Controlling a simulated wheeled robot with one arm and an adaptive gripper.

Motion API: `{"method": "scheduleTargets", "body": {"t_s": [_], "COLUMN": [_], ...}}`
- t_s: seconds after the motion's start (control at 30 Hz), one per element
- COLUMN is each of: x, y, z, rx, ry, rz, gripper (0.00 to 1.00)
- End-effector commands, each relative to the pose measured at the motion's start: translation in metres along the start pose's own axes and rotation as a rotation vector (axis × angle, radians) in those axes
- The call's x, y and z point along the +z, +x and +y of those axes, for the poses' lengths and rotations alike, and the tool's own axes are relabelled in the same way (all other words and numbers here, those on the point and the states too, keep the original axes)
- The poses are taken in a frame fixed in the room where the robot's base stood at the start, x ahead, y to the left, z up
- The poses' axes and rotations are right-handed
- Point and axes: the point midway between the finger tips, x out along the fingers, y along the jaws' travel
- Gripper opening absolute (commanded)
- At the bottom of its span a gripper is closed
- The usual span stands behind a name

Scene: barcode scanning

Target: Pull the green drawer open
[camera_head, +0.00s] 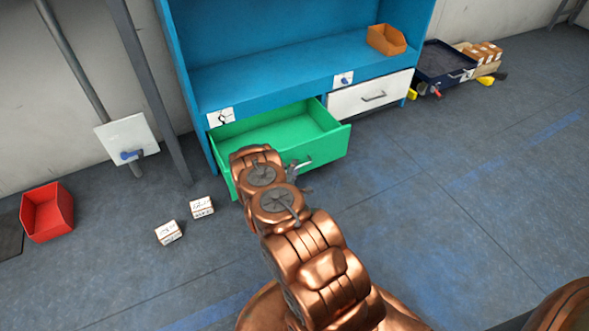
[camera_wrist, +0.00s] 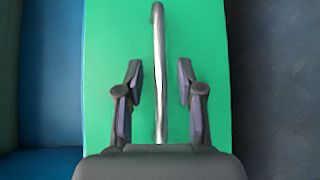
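The green drawer (camera_head: 325,148) stands pulled out from the blue cabinet in the head view, and the visible part of its inside is empty. In the wrist view its green front (camera_wrist: 108,60) fills the middle. The drawer's metal handle (camera_wrist: 158,40) runs upright there. My gripper (camera_wrist: 160,78) has its two fingers apart, one on each side of the handle, with gaps visible between fingers and bar. In the head view my gripper (camera_head: 299,170) is at the drawer front, and my arm hides part of that front.
The blue cabinet (camera_head: 265,85) holds a shut white drawer (camera_head: 350,99) to the right and an orange bin (camera_head: 386,40) on top. Two small boxes (camera_head: 202,207) (camera_head: 169,232) and a red bin (camera_head: 47,212) lie on the floor at left.

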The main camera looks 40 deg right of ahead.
Motion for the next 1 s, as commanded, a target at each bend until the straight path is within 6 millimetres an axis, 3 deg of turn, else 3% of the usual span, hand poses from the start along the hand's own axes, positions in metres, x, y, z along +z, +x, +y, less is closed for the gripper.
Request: {"method": "scheduleTargets", "body": {"t_s": [0.23,0.7,1.0], "x": [-0.001,-0.001,0.000], "y": [-0.014,-0.094,-0.118], "z": [-0.001,-0.001,-0.001], "rx": [-0.003,-0.002,-0.001], "ry": [-0.003,-0.002,-0.002], "rz": [0.002,0.003,0.000], "gripper": [0.37,0.37,0.37]}}
